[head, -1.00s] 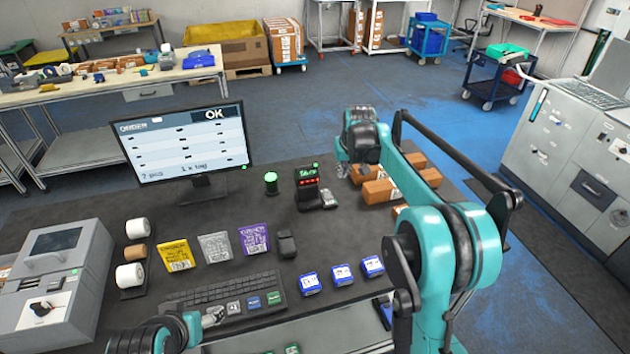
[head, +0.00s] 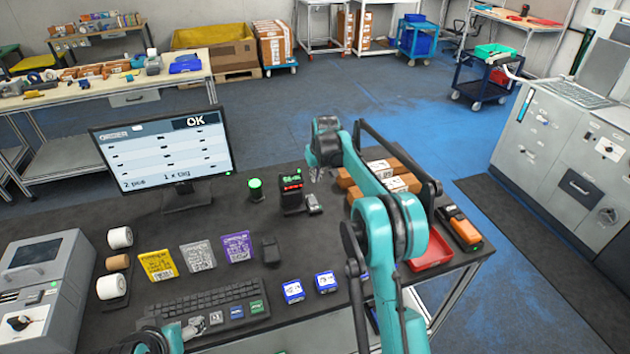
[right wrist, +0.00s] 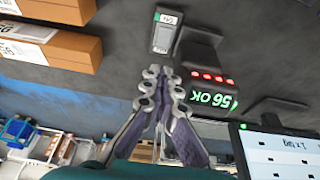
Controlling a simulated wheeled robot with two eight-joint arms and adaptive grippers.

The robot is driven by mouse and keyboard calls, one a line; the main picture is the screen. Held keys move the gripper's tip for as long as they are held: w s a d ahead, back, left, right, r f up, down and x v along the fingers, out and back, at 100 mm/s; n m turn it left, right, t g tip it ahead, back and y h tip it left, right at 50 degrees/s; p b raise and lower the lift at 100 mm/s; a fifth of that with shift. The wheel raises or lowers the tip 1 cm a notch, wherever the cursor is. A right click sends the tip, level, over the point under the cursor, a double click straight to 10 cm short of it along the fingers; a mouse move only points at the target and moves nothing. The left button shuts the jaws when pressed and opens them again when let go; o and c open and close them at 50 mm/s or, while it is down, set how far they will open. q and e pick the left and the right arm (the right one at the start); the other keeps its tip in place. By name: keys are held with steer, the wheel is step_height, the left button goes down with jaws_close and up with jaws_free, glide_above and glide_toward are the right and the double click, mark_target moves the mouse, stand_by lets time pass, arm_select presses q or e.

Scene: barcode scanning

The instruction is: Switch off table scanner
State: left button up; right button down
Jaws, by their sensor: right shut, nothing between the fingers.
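The table scanner (head: 291,190) is a black upright box on the dark table, with a green-lit display on top and a row of red lights. In the right wrist view the scanner (right wrist: 205,80) reads "OK" in green. A small grey device (head: 314,204) with a pale label lies beside it. My right gripper (head: 318,174) is shut and empty, above and just right of the scanner, apart from it. Its closed fingers (right wrist: 162,76) point toward the scanner and the grey device (right wrist: 165,33). My left gripper (head: 196,326) shows partly at the bottom, above the keyboard; its jaws are unclear.
A monitor (head: 163,150) showing "OK" and a green-lit button (head: 255,187) stand left of the scanner. Brown boxes (head: 379,168) and a red tray (head: 431,252) lie to the right. Coloured code cards, blue-labelled boxes and a keyboard (head: 212,300) occupy the front.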

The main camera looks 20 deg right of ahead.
steer(key=b, duration=0.2)
glide_toward(312, 198)
steer(key=x, duration=0.5)
steer(key=shift+w, duration=0.25)
steer(key=shift+w+f, duration=0.1)
steer(key=shift+f, duration=0.65)
steer(key=shift+f+b, duration=0.3)
steer(key=shift+b, duration=0.05)
steer(key=shift+w+r, duration=0.1)
steer(key=shift+w, duration=0.3)
steer(key=shift+f, duration=0.3)
